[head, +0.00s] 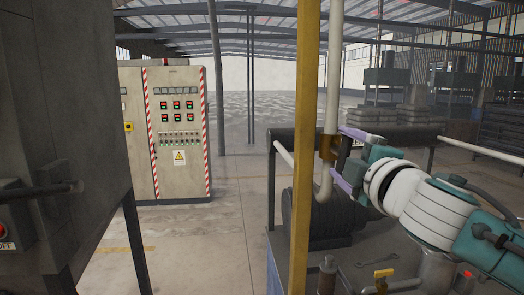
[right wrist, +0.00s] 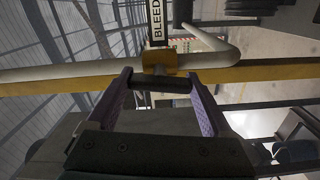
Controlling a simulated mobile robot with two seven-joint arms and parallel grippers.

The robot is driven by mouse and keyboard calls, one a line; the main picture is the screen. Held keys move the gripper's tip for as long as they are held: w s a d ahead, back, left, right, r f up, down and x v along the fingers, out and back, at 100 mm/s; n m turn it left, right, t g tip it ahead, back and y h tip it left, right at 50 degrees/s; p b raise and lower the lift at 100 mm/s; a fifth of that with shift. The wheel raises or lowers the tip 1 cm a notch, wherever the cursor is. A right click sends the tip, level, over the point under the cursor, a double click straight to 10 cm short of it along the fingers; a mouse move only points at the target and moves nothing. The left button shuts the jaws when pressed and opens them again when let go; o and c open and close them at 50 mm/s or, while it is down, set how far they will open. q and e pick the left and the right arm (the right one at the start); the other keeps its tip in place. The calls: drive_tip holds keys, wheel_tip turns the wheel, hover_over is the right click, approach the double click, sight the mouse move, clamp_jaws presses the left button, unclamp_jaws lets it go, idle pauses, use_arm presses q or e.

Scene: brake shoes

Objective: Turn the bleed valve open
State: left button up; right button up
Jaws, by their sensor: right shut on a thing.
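The bleed valve (head: 328,147) is a brass-coloured body on a white vertical pipe (head: 334,70), just right of a yellow post. In the right wrist view the valve body (right wrist: 158,62) sits at the upper middle, with a dark bar-shaped handle (right wrist: 166,85) in front of it. My right gripper (head: 345,160) reaches in from the right, its purple fingers one above the other beside the valve. In the right wrist view the fingers (right wrist: 162,86) stand at both ends of the handle, shut on it. My left gripper is not in view.
The yellow post (head: 305,120) stands close to the pipe on its left. A workbench with a wrench (head: 384,274) lies below my right arm. A grey machine (head: 65,120) fills the left; open floor lies between.

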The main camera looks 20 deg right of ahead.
drive_tip(key=shift+n, duration=0.9)
drive_tip(key=o, duration=1.1)
drive_tip(key=shift+o, duration=0.2)
drive_tip(key=b+v, duration=0.2)
drive_tip(key=v, duration=0.8)
